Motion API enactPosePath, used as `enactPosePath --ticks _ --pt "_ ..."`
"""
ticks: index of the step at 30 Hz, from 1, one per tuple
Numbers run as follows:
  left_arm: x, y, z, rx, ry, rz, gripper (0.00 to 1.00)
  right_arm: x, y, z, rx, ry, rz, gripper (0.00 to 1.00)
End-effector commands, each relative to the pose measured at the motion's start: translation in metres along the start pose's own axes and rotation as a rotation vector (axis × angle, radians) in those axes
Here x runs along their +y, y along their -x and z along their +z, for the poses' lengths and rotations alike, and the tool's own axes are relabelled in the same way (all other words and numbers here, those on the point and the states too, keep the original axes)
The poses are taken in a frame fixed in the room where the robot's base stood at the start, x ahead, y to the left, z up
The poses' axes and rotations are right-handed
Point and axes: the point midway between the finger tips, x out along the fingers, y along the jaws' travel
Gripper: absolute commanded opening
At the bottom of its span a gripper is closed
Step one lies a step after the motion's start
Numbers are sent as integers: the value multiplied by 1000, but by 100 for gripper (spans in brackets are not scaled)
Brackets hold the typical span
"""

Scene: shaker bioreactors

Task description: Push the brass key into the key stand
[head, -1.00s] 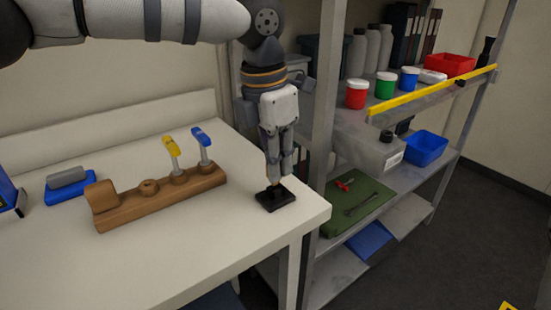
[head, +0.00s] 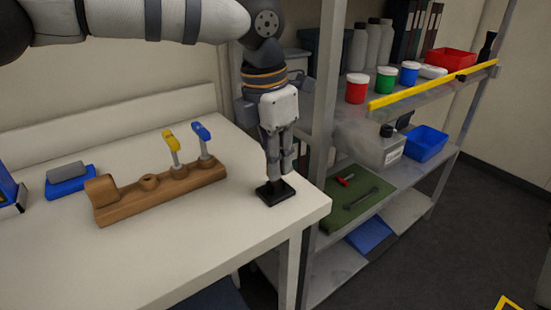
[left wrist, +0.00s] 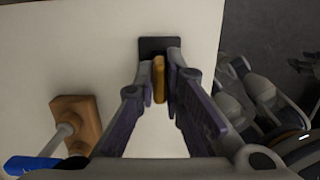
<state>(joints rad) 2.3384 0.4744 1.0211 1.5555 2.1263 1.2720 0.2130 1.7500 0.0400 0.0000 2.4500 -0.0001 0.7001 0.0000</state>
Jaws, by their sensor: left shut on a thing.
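My left gripper (head: 276,178) points straight down over the black key stand (head: 283,197) near the table's right front corner. In the left wrist view, its fingers (left wrist: 160,75) are shut on the brass key (left wrist: 159,80), an orange-brown upright piece. The black stand (left wrist: 159,44) shows just beyond the fingertips there. The key's lower end is hidden, so I cannot tell how deep it sits in the stand. My right gripper is not in view.
A wooden rack (head: 135,203) with a yellow-handled tool (head: 171,141) and a blue-handled tool (head: 202,132) stands left of the gripper. A blue block (head: 70,187) lies farther left. A metal shelf post (head: 326,80) rises close on the right. The front tabletop is clear.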

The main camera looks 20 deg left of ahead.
Motion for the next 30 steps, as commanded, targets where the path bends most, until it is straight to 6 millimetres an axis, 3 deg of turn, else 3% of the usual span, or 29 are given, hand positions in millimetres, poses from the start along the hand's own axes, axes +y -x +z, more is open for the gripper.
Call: enactPosePath --ticks 30 --pt "0 -10 -1 0 1 0 0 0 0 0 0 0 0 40"
